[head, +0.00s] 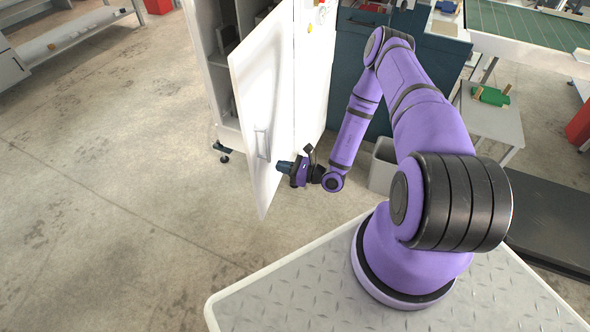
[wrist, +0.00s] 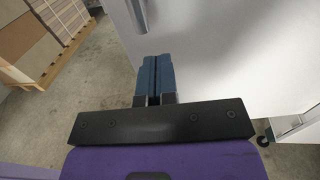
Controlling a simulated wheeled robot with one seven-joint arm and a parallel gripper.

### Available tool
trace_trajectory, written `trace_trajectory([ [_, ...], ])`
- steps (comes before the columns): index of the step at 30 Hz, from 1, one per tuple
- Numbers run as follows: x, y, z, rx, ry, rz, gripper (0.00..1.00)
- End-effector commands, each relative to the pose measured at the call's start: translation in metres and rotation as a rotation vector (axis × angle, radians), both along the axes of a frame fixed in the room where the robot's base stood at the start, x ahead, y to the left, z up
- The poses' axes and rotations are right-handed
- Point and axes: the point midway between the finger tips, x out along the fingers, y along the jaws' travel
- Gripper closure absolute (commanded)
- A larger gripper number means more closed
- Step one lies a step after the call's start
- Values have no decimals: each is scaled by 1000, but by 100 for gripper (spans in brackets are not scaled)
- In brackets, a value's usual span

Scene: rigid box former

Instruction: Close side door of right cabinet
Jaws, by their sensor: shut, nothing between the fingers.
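The white cabinet (head: 207,62) stands at the top centre of the head view, with dark shelves inside. Its white side door (head: 270,85) is swung open and sticks out towards me. A vertical bar handle (head: 262,143) is on the door face that I see. The door fills much of the wrist view (wrist: 235,55), with the handle (wrist: 140,14) at the top. My gripper (head: 280,167) is by the lower part of the door, pointing at it. Its blue fingers (wrist: 152,77) are shut together and empty, below the handle. I cannot tell whether the fingertips touch the door.
A grey bin (head: 383,165) stands on the floor right of my forearm, by dark blue drawers (head: 357,55). A small table (head: 492,122) with a green item is further right. The floor left of the door is clear. A pallet with cardboard boxes (wrist: 42,40) shows in the wrist view.

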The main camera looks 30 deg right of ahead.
Motion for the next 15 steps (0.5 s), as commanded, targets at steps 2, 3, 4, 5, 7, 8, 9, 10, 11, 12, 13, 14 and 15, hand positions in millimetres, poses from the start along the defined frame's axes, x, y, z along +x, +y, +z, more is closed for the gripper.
trace_trajectory([
  [2,11,11,0,-1,-1,3,100],
  [3,16,16,0,0,-1,3,100],
  [4,19,19,0,0,-1,3,100],
  [5,22,22,0,-1,-1,3,100],
  [7,29,28,0,-1,-1,2,100],
  [8,31,30,0,-1,-1,2,100],
  [9,34,33,0,-1,-1,2,100],
  [10,36,34,0,-1,-1,1,100],
  [11,37,36,0,-1,-1,1,100],
  [12,39,37,0,-1,-1,1,100],
  [13,40,38,0,-1,-1,1,100],
  [14,41,39,0,-1,-1,1,100],
  [15,41,39,0,-1,-1,1,100],
])
